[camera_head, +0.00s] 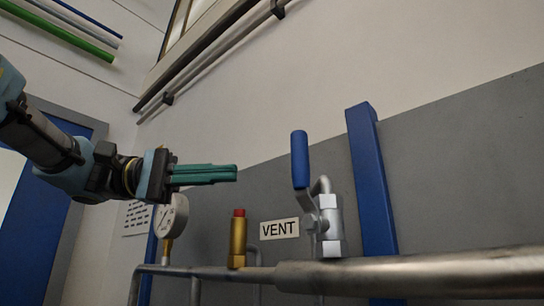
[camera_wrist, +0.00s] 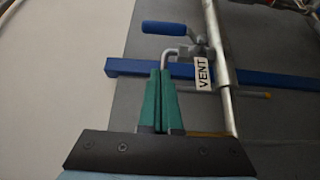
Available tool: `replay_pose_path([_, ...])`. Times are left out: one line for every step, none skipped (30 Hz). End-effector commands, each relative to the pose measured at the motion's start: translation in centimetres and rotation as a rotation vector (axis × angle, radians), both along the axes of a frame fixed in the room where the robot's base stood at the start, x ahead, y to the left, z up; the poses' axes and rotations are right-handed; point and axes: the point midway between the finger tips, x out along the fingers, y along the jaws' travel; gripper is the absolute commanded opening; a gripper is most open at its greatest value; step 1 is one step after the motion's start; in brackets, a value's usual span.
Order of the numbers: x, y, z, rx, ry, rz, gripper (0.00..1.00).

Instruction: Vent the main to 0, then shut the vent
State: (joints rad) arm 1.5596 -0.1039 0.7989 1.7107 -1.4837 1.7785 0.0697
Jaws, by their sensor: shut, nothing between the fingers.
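The vent valve (camera_head: 331,226) stands on the main pipe (camera_head: 400,277), with its blue lever handle (camera_head: 300,160) pointing up. The same handle (camera_wrist: 171,29) lies across the top of the wrist view, beyond the fingertips. The VENT label (camera_head: 279,229) is left of the valve and also shows in the wrist view (camera_wrist: 203,73). A round pressure gauge (camera_head: 172,216) stands at the left; its reading is too small to tell. My gripper (camera_head: 236,173) is shut and empty, left of the handle and apart from it; its green fingers (camera_wrist: 160,72) are together in the wrist view.
A brass fitting with a red cap (camera_head: 238,240) rises from the pipe between gauge and label, below my fingers. A blue post (camera_head: 372,190) stands right of the valve. A handrail (camera_head: 215,55) runs along the wall above. The space between fingertips and handle looks clear.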

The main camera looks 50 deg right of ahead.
Motion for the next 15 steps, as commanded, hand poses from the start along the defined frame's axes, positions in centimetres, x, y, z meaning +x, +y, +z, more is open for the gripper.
replay_pose_path([-1.1, -0.5, 0.5, 0.0, 0.002, -0.007, 0.0])
replay_pose_path([-1.6, -0.9, 0.5, 0.001, 0.003, -0.006, 0.0])
replay_pose_path([-2.3, -1.4, 0.4, 0.002, 0.002, -0.007, 0.0])
replay_pose_path([-2.8, -1.7, 0.4, 0.002, 0.001, -0.006, 0.0])
replay_pose_path([-3.3, -2.1, 0.4, 0.002, 0.001, -0.006, 0.0])
replay_pose_path([-4.0, -2.5, 0.4, 0.002, 0.002, -0.005, 0.0])
replay_pose_path([-4.4, -2.8, 0.4, 0.002, 0.002, -0.004, 0.0])
replay_pose_path([-4.9, -3.1, 0.4, 0.002, 0.002, -0.005, 0.0])
replay_pose_path([-5.5, -2.8, 0.5, 0.001, 0.003, -0.004, 0.0])
replay_pose_path([-6.0, -2.7, 0.5, 0.0, 0.002, -0.004, 0.0])
replay_pose_path([-6.4, -2.6, 0.4, 0.0, 0.002, -0.004, 0.0])
replay_pose_path([-6.9, -2.5, 0.4, 0.0, 0.001, -0.003, 0.0])
replay_pose_path([-7.2, -2.5, 0.4, 0.001, 0.003, -0.002, 0.0])
replay_pose_path([-7.5, -2.4, 0.4, 0.001, 0.002, -0.002, 0.0])
replay_pose_path([-7.8, -2.4, 0.3, 0.001, 0.002, -0.002, 0.0])
